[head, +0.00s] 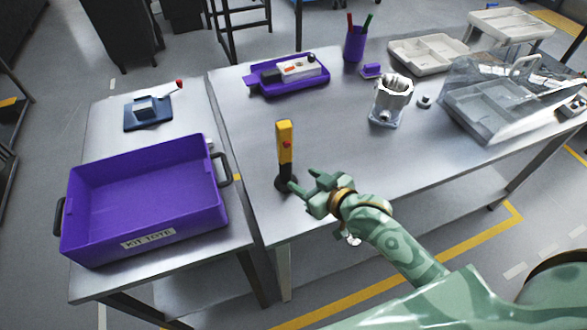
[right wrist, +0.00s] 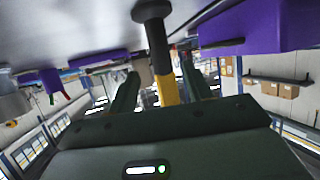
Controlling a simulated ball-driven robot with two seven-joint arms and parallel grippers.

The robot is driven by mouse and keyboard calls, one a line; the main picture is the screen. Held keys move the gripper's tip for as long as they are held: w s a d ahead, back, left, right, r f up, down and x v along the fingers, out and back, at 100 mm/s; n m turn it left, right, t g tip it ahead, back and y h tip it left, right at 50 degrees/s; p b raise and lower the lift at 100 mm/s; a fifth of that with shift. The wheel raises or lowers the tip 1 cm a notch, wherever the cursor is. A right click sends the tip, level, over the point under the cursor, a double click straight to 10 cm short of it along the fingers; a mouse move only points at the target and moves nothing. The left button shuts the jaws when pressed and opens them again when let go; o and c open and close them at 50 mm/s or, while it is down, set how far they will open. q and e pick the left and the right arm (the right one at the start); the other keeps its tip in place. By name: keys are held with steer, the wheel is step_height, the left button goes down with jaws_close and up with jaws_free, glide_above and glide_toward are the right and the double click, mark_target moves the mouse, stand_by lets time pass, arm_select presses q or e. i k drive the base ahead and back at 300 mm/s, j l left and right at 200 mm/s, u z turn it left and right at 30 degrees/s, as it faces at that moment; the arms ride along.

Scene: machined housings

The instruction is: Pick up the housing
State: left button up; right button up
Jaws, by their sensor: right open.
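The housing (head: 391,98) is a silver machined part with a round open top and a flanged foot. It stands upright on the right-hand table, towards the back right of my right gripper. My right gripper (head: 304,180) is open, low over the front left of that table and well apart from the housing. My left gripper is not in view.
A purple tote (head: 150,235) and a blue fixture (head: 148,112) are on the left table. The right table (head: 335,125) also bears a purple tray (head: 262,88), a pen cup (head: 355,45), a small metal part (head: 424,102) and clear-covered bins (head: 490,105). Its middle is mostly clear.

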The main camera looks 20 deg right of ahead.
mark_target(391, 93)
steer(key=z, duration=1.35)
